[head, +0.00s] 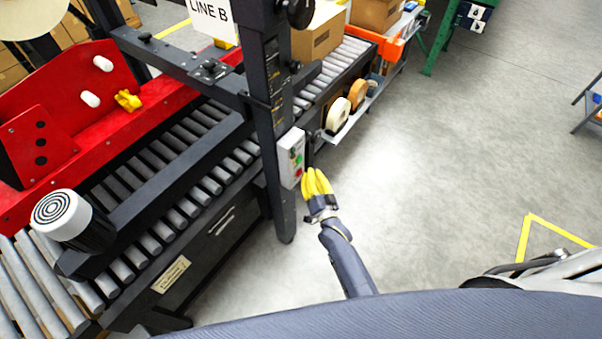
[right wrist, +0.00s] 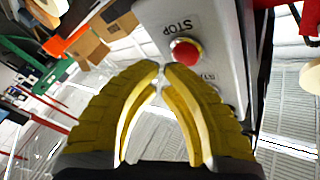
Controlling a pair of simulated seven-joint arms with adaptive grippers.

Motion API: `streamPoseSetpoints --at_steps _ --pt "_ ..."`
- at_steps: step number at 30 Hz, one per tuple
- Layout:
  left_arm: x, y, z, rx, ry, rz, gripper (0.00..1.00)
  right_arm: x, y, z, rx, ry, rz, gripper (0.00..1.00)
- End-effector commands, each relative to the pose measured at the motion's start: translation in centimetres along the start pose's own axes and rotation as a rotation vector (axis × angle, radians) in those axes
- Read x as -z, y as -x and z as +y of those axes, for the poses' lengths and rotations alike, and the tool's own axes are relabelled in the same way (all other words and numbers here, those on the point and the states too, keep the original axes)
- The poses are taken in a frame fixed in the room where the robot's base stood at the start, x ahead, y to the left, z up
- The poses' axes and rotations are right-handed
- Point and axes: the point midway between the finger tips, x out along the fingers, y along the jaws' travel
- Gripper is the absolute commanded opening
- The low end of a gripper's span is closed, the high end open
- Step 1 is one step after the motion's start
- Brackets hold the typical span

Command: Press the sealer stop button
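The sealer's control box (head: 291,158) is a light grey panel on the dark upright post of the sealer in the head view. Its red stop button (right wrist: 186,53) shows clearly in the right wrist view, below the word STOP on the panel. My right gripper (head: 311,174) has yellow fingers and is beside the box, on its right side. In the right wrist view, the right gripper's fingertips (right wrist: 161,69) are together with nothing between them, close to the red button. I cannot tell whether they touch it. My left gripper is not in view.
A roller conveyor (head: 170,175) runs diagonally past the sealer, with a red side panel (head: 75,95) behind it. Cartons (head: 318,32) stand at its far end. Tape rolls (head: 338,113) sit on a side shelf beyond the box. Open grey floor (head: 440,150) lies to the right.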

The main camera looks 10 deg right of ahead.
Motion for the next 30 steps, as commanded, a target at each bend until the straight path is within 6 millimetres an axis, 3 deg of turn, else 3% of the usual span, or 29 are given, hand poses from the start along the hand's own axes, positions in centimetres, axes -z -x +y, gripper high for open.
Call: streamPoseSetpoints --at_steps 14,30 --pt "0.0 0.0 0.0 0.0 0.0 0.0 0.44 0.3 0.5 0.3 0.0 0.0 0.0 0.0" --pt "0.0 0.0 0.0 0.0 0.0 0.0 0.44 2.1 4.0 2.1 0.0 0.001 -0.001 0.0"
